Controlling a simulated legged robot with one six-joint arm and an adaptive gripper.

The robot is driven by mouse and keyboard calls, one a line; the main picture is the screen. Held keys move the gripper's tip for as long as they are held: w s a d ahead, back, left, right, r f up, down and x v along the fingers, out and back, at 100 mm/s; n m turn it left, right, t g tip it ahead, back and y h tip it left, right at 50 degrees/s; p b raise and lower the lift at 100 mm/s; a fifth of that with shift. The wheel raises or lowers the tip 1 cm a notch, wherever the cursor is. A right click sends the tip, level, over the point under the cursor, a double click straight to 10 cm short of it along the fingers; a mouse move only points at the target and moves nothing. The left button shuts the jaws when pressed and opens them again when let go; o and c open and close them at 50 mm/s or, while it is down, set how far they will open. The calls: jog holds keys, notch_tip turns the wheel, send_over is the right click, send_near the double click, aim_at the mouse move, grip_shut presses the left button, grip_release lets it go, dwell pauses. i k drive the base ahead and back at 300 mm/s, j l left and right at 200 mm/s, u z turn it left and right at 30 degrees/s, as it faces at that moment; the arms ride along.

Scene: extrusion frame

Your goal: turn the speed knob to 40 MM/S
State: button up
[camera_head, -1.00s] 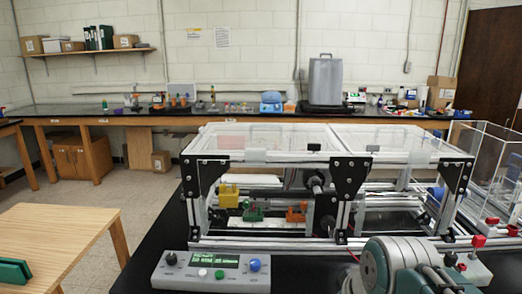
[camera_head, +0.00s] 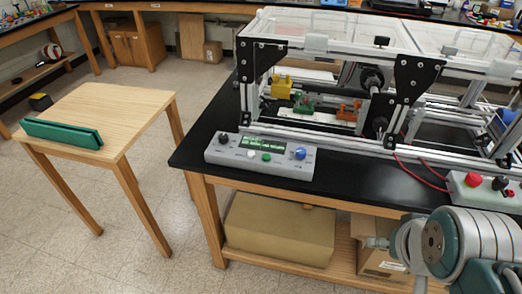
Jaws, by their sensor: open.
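A grey control box (camera_head: 222,158) lies on the black bench top near its front left corner. It carries a black knob (camera_head: 224,139) at its left end and a blue knob (camera_head: 300,153) at its right end. A lit green display (camera_head: 263,143) sits between them, with a white button (camera_head: 250,154) and a green button (camera_head: 266,157) below. The lettering is too small to read, so I cannot tell which knob sets speed or its setting. Part of my arm shows at the lower right, apart from the box; my gripper is not in view.
An aluminium extrusion frame (camera_head: 330,138) with clear top panels stands just behind the box. A second box with a red button (camera_head: 474,180) sits to the right, with red cables near it. A small wooden table (camera_head: 130,105) stands at left. Floor shows between table and bench.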

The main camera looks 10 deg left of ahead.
aim_at(223, 138)
jog(key=i+j, duration=0.15)
jog(key=j, duration=0.2)
jog(key=i+j, duration=0.15)
jog(key=j, duration=0.25)
jog(key=i+j, duration=0.15)
jog(key=j, duration=0.2)
jog(key=i+j, duration=0.15)
jog(key=j, duration=0.2)
